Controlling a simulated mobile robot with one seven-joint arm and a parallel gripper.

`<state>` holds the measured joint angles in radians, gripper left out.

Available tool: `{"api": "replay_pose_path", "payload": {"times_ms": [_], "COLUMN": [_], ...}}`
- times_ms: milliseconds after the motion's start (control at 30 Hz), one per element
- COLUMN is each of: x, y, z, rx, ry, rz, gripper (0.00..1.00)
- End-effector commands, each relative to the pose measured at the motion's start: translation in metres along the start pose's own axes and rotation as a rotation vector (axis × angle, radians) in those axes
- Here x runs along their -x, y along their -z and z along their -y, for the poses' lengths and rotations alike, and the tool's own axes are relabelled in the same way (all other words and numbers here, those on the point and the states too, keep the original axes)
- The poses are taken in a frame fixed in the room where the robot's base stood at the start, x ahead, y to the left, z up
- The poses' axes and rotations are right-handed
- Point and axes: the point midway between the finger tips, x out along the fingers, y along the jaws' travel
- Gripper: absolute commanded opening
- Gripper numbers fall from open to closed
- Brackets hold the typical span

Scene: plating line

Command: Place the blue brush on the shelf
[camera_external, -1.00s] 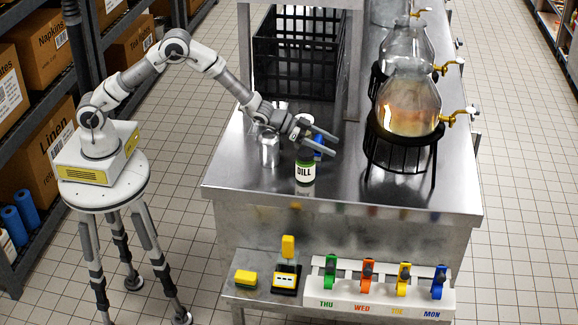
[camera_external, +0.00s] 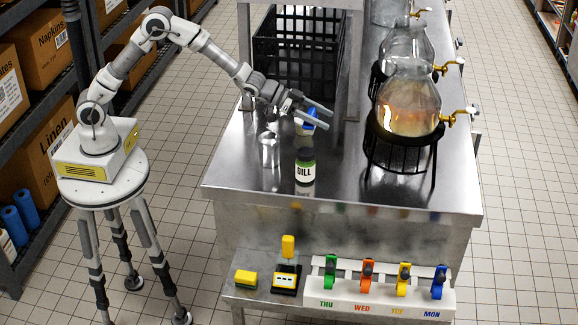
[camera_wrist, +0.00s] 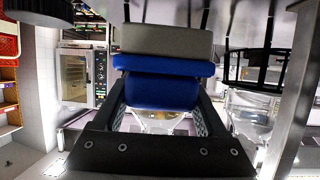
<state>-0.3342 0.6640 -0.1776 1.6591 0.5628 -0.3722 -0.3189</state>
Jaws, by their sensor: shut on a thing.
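The blue brush (camera_external: 306,122) is held in my gripper (camera_external: 314,110) above the steel counter. In the wrist view the blue brush (camera_wrist: 162,80) sits between the two fingers of my gripper (camera_wrist: 162,112), with a blue body and a pale grey-beige block along its top. My gripper is shut on it. The lower shelf (camera_external: 262,292) on the near side of the counter carries several items. I cannot tell whether this is the shelf of the task.
A green dill jar (camera_external: 305,172) stands on the counter below my gripper. A clear container (camera_external: 268,150) is to its left. Glass dispensers on black stands (camera_external: 402,152) are at the right. A black crate (camera_external: 297,95) stands behind.

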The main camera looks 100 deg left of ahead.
Motion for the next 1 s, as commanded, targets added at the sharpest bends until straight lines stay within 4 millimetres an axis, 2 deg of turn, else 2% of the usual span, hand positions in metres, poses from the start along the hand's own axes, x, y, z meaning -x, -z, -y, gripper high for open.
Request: {"api": "replay_pose_path", "payload": {"times_ms": [33, 200, 800, 1000], "x": [0.013, 0.053, 0.174, 0.205], "y": [0.000, -0.013, -0.061, -0.074], "z": [-0.006, -0.027, -0.089, -0.104], "rx": [-0.010, -0.037, -0.076, -0.080], "ry": [-0.012, -0.058, -0.180, -0.209], "rz": [0.000, -0.001, 0.001, 0.000], "gripper": [0.17, 0.17, 0.17, 0.17]}}
